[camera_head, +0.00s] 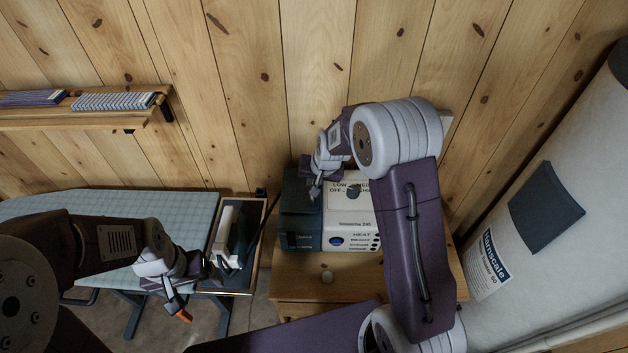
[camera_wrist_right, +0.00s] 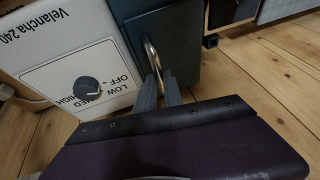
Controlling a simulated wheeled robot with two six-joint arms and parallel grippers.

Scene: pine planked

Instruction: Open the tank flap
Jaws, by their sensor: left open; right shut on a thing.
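The steam station is a white box (camera_head: 348,215) with a dial and a blue button, joined to a dark teal tank (camera_head: 299,226) on its left. It stands on a wooden cabinet. My right gripper (camera_head: 316,190) is over the tank's top. In the right wrist view, its fingers (camera_wrist_right: 160,85) are shut on a thin metal loop (camera_wrist_right: 151,55) at the dark tank flap (camera_wrist_right: 178,42). I cannot tell whether the flap is raised. My left gripper (camera_head: 186,300) is open and empty, in front of the ironing board, apart from the tank.
A large white cylinder (camera_head: 560,170) stands at right. A shelf (camera_head: 75,120) hangs at upper left.

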